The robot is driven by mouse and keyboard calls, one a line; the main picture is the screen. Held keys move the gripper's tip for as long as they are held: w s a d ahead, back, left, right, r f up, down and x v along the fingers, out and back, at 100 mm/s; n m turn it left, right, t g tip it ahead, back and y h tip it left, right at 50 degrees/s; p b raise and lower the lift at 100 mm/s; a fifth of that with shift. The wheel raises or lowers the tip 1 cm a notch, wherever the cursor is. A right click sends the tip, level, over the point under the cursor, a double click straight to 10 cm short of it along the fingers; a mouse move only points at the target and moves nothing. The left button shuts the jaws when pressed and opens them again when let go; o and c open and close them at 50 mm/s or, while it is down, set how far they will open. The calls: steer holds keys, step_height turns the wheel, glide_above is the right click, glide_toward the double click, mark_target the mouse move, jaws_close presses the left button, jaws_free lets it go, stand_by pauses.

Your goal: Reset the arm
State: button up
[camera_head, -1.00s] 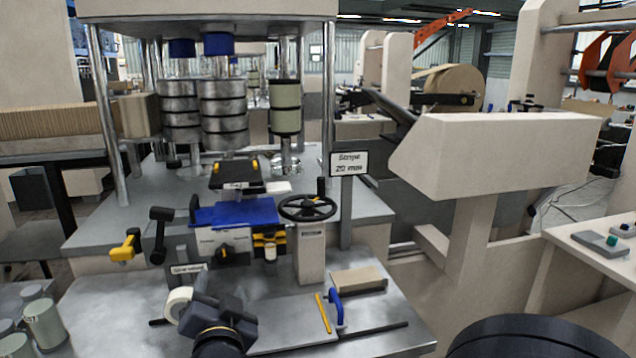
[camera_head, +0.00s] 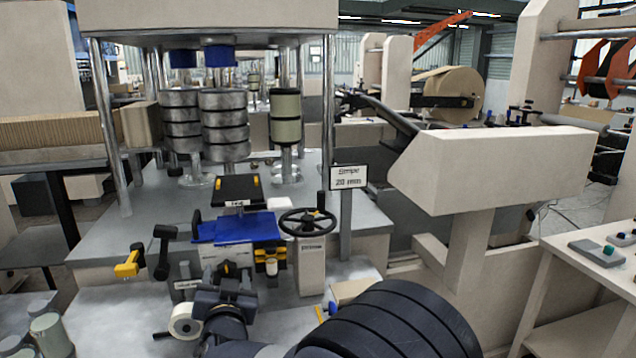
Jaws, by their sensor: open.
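My gripper (camera_head: 226,298) is the dark grey block at the bottom, left of centre, over the metal work table (camera_head: 110,310). Its jaws face away from the camera and are open. I see nothing held between them. My black arm links (camera_head: 395,325) fill the bottom centre and join the gripper from the right. A white tape roll (camera_head: 184,322) shows just left of the gripper; I cannot tell whether they touch.
Behind the gripper stand a blue-topped unit (camera_head: 235,228), a handwheel (camera_head: 308,221) and a yellow-ended lever (camera_head: 127,264). A tan block (camera_head: 350,290) is partly hidden behind my arm.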

steer(key=n+p, duration=0.3)
steer(key=p, duration=0.1)
steer(key=shift+d+r+n, duration=0.1)
steer(key=shift+r+n, duration=0.1)
steer(key=shift+n, duration=0.2)
steer(key=n+p, duration=0.4)
steer(key=p, duration=0.2)
steer(key=shift+d, duration=0.1)
steer(key=b+v, duration=0.2)
steer(key=v, duration=0.8)
steer(key=shift+s+f, duration=0.15)
steer(key=shift+s, duration=0.25)
steer(key=shift+w, duration=0.1)
